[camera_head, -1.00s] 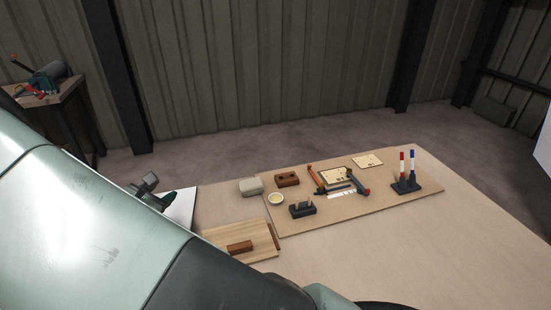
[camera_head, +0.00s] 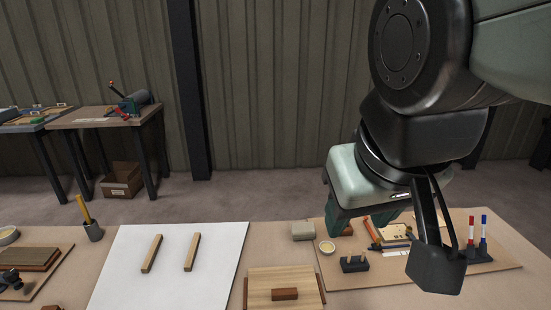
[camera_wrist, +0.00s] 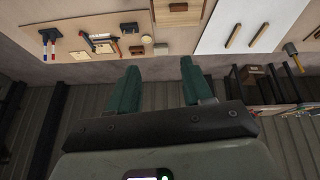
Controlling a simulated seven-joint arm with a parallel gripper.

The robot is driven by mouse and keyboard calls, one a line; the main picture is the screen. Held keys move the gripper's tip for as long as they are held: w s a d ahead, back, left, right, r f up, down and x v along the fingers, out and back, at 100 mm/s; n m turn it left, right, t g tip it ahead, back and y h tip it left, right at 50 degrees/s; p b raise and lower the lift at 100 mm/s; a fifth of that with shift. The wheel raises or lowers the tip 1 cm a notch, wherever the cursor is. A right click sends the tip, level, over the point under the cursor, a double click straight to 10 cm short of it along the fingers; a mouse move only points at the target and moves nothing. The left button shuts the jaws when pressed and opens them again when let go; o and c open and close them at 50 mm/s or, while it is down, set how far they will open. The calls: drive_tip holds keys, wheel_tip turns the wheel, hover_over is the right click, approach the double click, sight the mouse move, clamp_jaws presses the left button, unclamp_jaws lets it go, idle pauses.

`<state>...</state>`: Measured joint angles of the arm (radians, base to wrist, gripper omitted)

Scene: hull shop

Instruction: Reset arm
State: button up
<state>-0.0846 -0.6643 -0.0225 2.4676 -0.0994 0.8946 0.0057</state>
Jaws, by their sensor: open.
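My gripper (camera_wrist: 157,88) shows in the wrist view with its two green fingers spread apart and nothing between them. In the head view my gripper (camera_head: 368,222) hangs over the right part of the table, its fingers partly hidden by my own wrist. It stands in front of a board (camera_head: 490,272) with small items. I cannot tell its exact height above them.
A white sheet (camera_head: 170,280) bears two wooden strips (camera_head: 152,253). A wooden board (camera_head: 262,297) holds a brown block (camera_head: 285,294). Red and blue markers (camera_head: 484,235) stand upright at the right.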

drive_tip(key=shift+s+a+r+m, duration=0.1)
drive_tip(key=shift+s+a+m, duration=0.1)
drive_tip(key=shift+s, duration=0.2)
drive_tip(key=shift+s+a+r+m, duration=0.1)
drive_tip(key=shift+s+a+m, duration=0.1)
drive_tip(key=shift+s, duration=0.2)
